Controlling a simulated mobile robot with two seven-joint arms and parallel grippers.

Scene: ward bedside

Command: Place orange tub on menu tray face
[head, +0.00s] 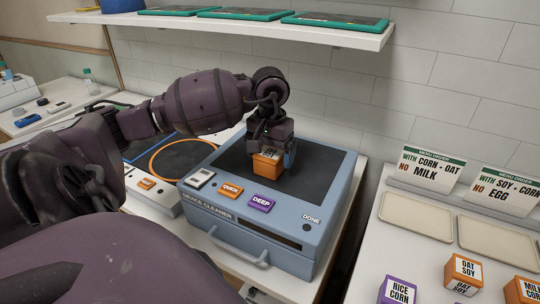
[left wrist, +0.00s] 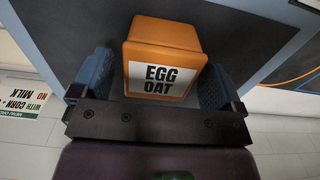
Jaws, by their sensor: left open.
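An orange tub (head: 266,161) stands on the dark top plate of the blue device cleaner. In the left wrist view the tub (left wrist: 162,60) shows a white label reading EGG OAT. My left gripper (head: 272,148) reaches down over it, open, with one blue finger on each side of the tub; I cannot tell whether they touch it. Two cream menu trays (head: 417,217) (head: 497,243) lie on the right counter, bare, below cards reading MILK and EGG. Other orange tubs, one labelled OAT SOY (head: 465,273) and one partly cut off (head: 523,291), stand in front. My right gripper is not seen.
The device cleaner (head: 307,238) has a front handle and QUICK and DEEP blocks. A purple RICE CORN tub (head: 397,290) stands at the right counter's front. A shelf (head: 230,26) with teal-edged tablets hangs above. A gap separates the cleaner from the right counter.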

